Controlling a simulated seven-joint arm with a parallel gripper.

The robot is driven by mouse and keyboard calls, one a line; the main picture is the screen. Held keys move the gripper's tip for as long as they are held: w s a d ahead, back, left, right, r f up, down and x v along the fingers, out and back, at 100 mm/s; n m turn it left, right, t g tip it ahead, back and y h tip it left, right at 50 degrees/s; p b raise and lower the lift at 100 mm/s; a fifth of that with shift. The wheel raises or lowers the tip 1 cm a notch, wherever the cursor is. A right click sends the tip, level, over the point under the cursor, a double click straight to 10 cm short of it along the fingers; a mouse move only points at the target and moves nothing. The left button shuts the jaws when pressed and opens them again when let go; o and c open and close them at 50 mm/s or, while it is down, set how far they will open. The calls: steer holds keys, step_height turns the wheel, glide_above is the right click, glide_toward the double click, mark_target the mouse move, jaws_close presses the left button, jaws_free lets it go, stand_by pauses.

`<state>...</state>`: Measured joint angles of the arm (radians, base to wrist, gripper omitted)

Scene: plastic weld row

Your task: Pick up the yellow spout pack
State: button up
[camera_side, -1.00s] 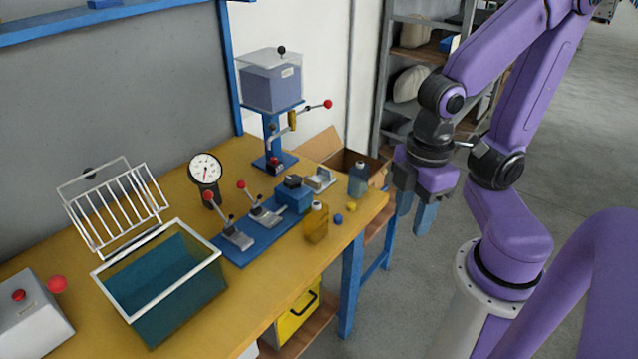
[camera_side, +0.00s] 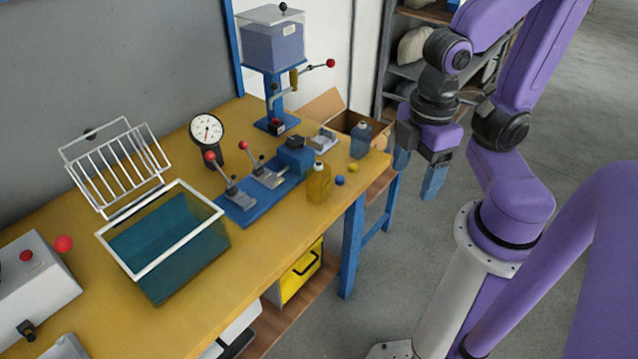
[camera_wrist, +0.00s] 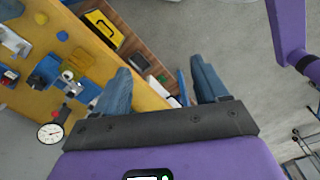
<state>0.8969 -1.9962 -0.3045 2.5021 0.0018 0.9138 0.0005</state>
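The yellow spout pack (camera_side: 318,184) stands upright near the front edge of the yellow bench in the side view, with a pale cap or spout on top. My gripper (camera_side: 418,178) is off to the right of it, beyond the bench edge, fingers pointing down. The fingers are apart with nothing between them. The wrist view also shows the two blue-grey fingers spread (camera_wrist: 161,68), with the bench edge and floor behind.
A dial gauge (camera_side: 207,129), press (camera_side: 271,45) and teal tank (camera_side: 146,268) stand farther off.

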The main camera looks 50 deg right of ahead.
steer(key=n, duration=0.6)
glide_toward(319, 165)
step_height(319, 165, down, 9)
steer(key=shift+w+a+f, duration=0.1)
steer(key=shift+w, duration=0.05)
steer(key=shift+w+f, duration=0.15)
steer(key=shift+f, duration=2.55)
steer(key=c, duration=1.1)
